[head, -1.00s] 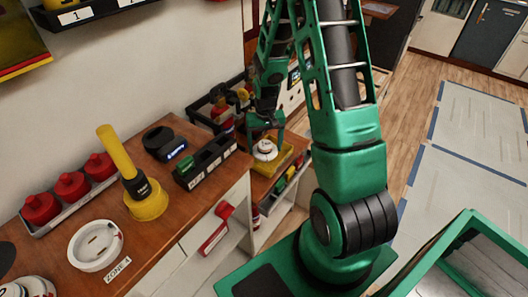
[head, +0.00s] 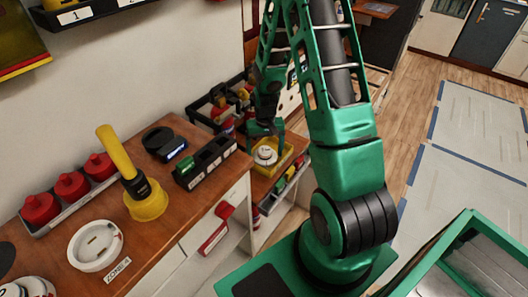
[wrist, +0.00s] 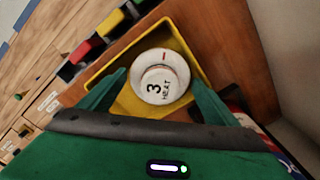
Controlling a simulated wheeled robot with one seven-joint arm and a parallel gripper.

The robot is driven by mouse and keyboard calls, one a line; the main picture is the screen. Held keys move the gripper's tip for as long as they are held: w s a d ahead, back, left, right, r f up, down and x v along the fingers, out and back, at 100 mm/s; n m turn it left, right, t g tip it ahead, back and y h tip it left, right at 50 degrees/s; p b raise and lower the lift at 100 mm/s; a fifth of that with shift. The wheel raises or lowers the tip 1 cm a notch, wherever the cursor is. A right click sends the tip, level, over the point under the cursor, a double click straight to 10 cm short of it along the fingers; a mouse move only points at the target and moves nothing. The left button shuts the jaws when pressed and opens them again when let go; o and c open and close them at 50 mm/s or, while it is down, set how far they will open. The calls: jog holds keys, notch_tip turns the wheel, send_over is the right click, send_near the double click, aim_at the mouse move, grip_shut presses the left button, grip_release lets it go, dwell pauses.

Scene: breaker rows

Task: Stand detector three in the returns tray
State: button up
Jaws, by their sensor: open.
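Detector three (wrist: 161,77) is a round white unit marked "3 HEAT". In the wrist view it lies face up inside the yellow returns tray (wrist: 196,45), resting on the tray floor as far as I can tell. In the head view the detector (head: 265,155) shows small in the yellow tray (head: 284,157), at the far end of the bench. My gripper (wrist: 161,88) is open, with its green fingers apart on either side of the detector's near part. In the head view my gripper (head: 266,135) is just above the detector.
A row of coloured blocks (wrist: 87,45) runs beside the tray. A black crate of bottles (head: 222,105) stands behind. A black slotted holder (head: 206,160), a yellow plunger-like tool (head: 140,190), red containers (head: 72,187) and a white base (head: 96,245) stand on the nearer bench.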

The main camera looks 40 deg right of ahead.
aim_at(265, 150)
notch_tip(265, 150, up, 12)
jog(key=s+d+r, duration=0.2)
jog(key=s+r, duration=0.9)
jog(key=r, duration=0.1)
jog(key=s+a+r, duration=0.1)
jog(key=s+r, duration=0.1)
jog(key=s, duration=0.6)
jog(key=s+a+r+m, duration=0.1)
jog(key=s+r, duration=0.2)
jog(key=s, duration=0.6)
jog(key=shift+a+r, duration=0.25)
jog(key=shift+a, duration=0.05)
